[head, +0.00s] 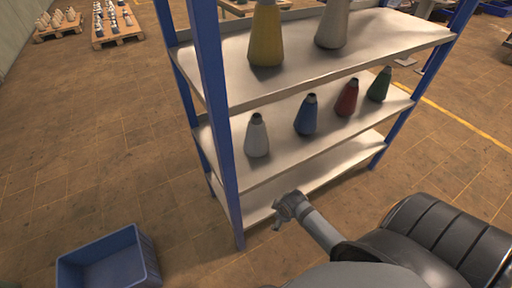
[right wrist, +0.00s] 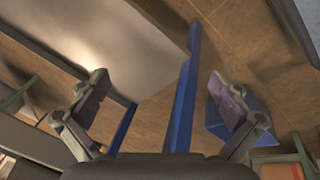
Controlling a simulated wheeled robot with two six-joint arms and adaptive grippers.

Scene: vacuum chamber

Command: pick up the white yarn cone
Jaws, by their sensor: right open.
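The white yarn cone (head: 257,136) stands upright with a dark tip at the left end of the middle shelf (head: 280,150). A larger pale cone (head: 333,25) stands on the upper shelf, its top cut off by the frame. My right gripper (head: 290,207) is in front of the rack, lower in the picture than the white cone and apart from it. In the right wrist view its two fingers (right wrist: 158,80) are spread with nothing between them. No cone shows in that view. My left gripper is not in view.
Blue (head: 306,115), red (head: 347,98) and green (head: 380,84) cones share the middle shelf. A yellow cone (head: 266,35) is above. A blue rack post (head: 215,110) stands just left of the white cone. A blue bin (head: 108,262) sits on the floor at lower left.

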